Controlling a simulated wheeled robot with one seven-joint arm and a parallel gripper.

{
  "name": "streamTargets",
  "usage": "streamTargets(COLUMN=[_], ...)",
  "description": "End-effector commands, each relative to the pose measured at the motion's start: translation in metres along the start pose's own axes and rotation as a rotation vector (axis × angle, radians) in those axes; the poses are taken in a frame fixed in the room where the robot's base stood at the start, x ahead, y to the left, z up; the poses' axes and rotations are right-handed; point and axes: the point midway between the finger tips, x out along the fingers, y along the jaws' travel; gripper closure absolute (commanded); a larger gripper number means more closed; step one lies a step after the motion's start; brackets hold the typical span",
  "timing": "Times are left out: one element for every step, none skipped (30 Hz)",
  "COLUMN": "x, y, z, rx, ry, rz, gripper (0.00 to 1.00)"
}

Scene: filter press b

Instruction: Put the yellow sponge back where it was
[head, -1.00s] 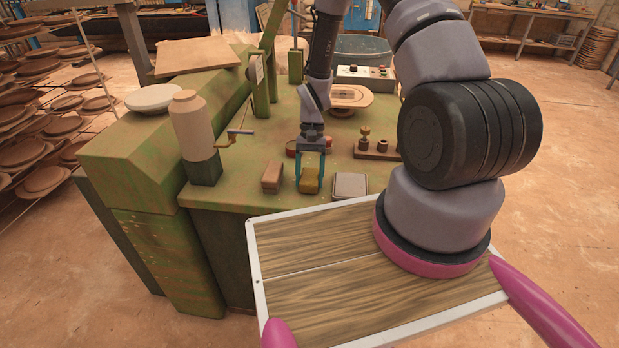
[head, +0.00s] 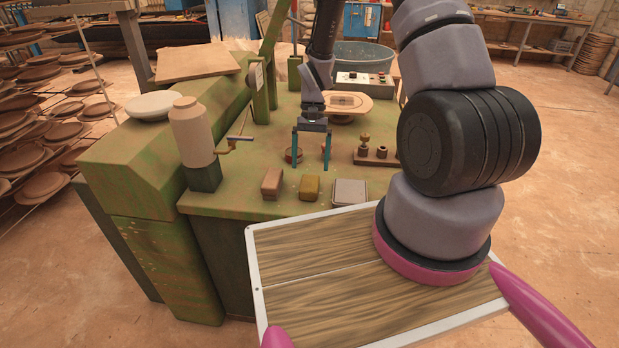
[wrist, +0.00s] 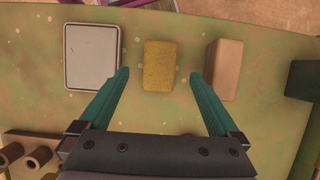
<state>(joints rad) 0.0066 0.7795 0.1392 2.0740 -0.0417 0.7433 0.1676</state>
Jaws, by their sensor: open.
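The yellow sponge (head: 310,188) lies on the green bench top (head: 235,203) near its front edge. It sits between a brown block (head: 272,184) on its left and a white-topped square box (head: 349,192) on its right, apart from both. My gripper (head: 311,168) is open and empty, above and behind the sponge. In the wrist view the sponge (wrist: 158,66) lies ahead of and between the open teal fingers (wrist: 160,75), touching neither. The box (wrist: 92,56) and the block (wrist: 224,68) flank it there.
A reddish round tin (head: 291,155) stands behind the block. A wooden holder with pegs (head: 376,157) is at the right. A bottle-like container (head: 192,130) and a crank handle (head: 238,139) stand at the left. A control box (head: 365,80) is at the back.

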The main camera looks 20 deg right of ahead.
Motion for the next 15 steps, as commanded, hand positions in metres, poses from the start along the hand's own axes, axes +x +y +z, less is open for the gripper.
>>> streamTargets(x=[-0.012,-0.017,-0.024,-0.028,-0.032,-0.037,-0.040,-0.042,-0.045,-0.046,-0.047,-0.048,-0.048,-0.049,-0.050], y=[0.000,0.000,0.000,0.000,0.000,0.000,0.000,0.000,0.000,0.000,0.000,0.000,0.000,0.000,0.000], z=[-0.001,-0.001,0.000,-0.001,0.000,0.000,0.000,0.000,0.000,0.000,0.000,0.000,0.000,0.001,0.001], rx=[0.001,0.001,0.000,-0.001,-0.001,-0.001,0.000,0.000,0.000,0.000,0.000,0.000,0.000,0.000,0.000], ry=[0.004,0.004,0.003,0.004,0.002,0.002,0.002,0.001,0.001,0.001,0.000,0.000,-0.001,-0.001,0.001], rz=[-0.002,-0.001,-0.001,-0.001,-0.001,-0.001,-0.001,-0.001,-0.001,-0.001,0.000,0.000,0.000,0.000,0.000], gripper=[0.02,0.02,0.02,0.02,0.02,0.02,0.02,0.02,0.02,0.02,0.02,0.02,0.02,0.02,0.02])
